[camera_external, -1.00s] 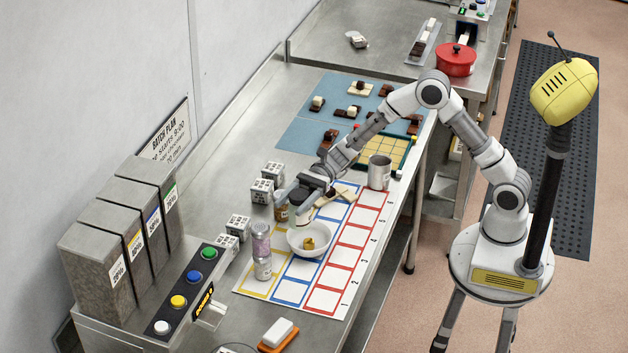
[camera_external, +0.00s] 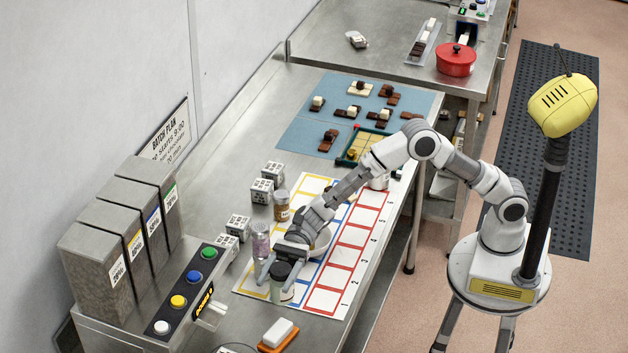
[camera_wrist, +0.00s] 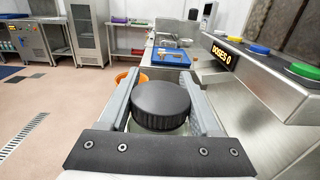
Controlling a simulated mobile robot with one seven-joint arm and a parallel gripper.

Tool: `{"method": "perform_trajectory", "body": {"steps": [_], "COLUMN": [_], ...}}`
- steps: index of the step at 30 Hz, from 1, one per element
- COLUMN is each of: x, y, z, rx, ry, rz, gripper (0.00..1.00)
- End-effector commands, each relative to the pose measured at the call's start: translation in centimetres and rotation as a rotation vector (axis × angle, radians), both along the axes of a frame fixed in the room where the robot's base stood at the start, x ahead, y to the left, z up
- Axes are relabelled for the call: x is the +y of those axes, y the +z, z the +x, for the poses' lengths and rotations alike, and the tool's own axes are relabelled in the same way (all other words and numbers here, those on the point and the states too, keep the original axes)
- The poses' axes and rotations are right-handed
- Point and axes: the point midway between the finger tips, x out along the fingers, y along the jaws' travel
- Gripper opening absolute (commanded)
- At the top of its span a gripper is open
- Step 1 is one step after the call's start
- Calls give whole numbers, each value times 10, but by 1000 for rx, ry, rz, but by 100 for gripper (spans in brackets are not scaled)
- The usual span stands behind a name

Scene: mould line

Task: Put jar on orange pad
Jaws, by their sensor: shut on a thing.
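A jar (camera_external: 279,283) with a dark lid and a pale greenish body is upright in my gripper (camera_external: 281,270). In the wrist view the black ribbed lid (camera_wrist: 161,105) sits between the two fingers of my gripper (camera_wrist: 163,103), which are shut on the jar. The jar is over the near end of the colored grid sheet; I cannot tell whether its base touches. A flat orange piece (camera_external: 284,346) under a white block lies at the bottom of the external view. An orange rounded thing (camera_wrist: 128,77) shows partly hidden behind the left finger; I cannot tell if either is the pad.
A lavender container (camera_external: 260,240) stands close left of my gripper, and a brown jar (camera_external: 281,206) stands farther back. A white bowl (camera_external: 322,240) is partly hidden behind my wrist. The button panel (camera_external: 187,290) is on the left. Bare steel lies between the sheet and the orange piece.

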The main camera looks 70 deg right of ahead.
Motion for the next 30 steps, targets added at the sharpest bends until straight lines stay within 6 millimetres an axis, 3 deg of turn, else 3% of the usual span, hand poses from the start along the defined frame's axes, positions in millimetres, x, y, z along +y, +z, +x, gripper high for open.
{"method": "perform_trajectory", "body": {"steps": [6,10,17,28,29,30], "x": [23,24,24,24,24,24], "y": [-14,-22,-54,-59,-59,-58], "z": [-7,-7,-7,-7,-7,-7], "rx": [-1,0,-1,-1,-1,-1], "ry": [0,-1,0,-1,-1,-1], "rz": [2,1,0,2,1,0], "gripper": [0,0,0,0,68,75]}}
